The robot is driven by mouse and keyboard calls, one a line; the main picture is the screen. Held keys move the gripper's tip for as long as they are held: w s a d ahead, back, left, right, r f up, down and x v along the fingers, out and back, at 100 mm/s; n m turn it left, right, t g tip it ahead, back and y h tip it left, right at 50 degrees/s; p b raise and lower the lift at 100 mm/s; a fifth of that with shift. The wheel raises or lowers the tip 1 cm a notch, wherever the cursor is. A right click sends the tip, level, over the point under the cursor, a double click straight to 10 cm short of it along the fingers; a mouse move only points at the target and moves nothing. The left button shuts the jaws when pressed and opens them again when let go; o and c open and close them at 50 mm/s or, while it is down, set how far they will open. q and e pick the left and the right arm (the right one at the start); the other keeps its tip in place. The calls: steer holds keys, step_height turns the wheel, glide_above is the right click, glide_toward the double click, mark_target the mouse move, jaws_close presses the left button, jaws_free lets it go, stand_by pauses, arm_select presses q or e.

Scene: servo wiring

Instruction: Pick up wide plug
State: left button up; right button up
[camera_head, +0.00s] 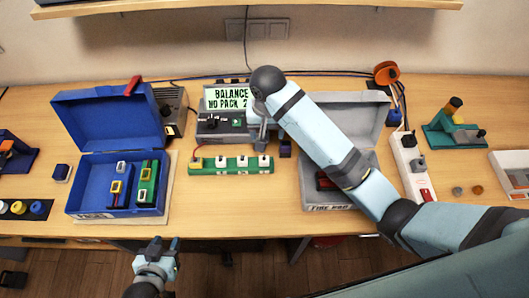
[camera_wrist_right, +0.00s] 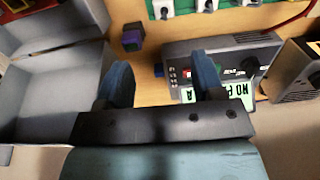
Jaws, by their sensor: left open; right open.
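A small dark blue-purple block (camera_head: 285,149), which may be the wide plug, sits on the table between the charger and the grey box. My left gripper (camera_head: 164,250) is open and empty below the table's front edge.
The charger (camera_head: 212,127) with a lit display stands at the back. A green strip (camera_head: 230,171) with white sockets lies before it. An open blue box (camera_head: 90,203) is at left, an open grey box (camera_head: 310,196) at right, and a white power strip (camera_head: 409,163) beyond.

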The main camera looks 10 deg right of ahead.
glide_above(264, 156)
steer(key=f, duration=0.8)
steer(key=shift+s+d+p, duration=0.3)
steer(key=shift+p, duration=0.05)
steer(key=f, duration=0.3)
steer(key=f+p, duration=0.1)
steer(key=shift+w+a+f, duration=0.2)
steer(key=shift+a+f, duration=0.05)
steer(key=shift+a, duration=0.1)
steer(key=shift+d+f, duration=0.1)
steer(key=shift+f, duration=0.4)
steer(key=c, duration=1)
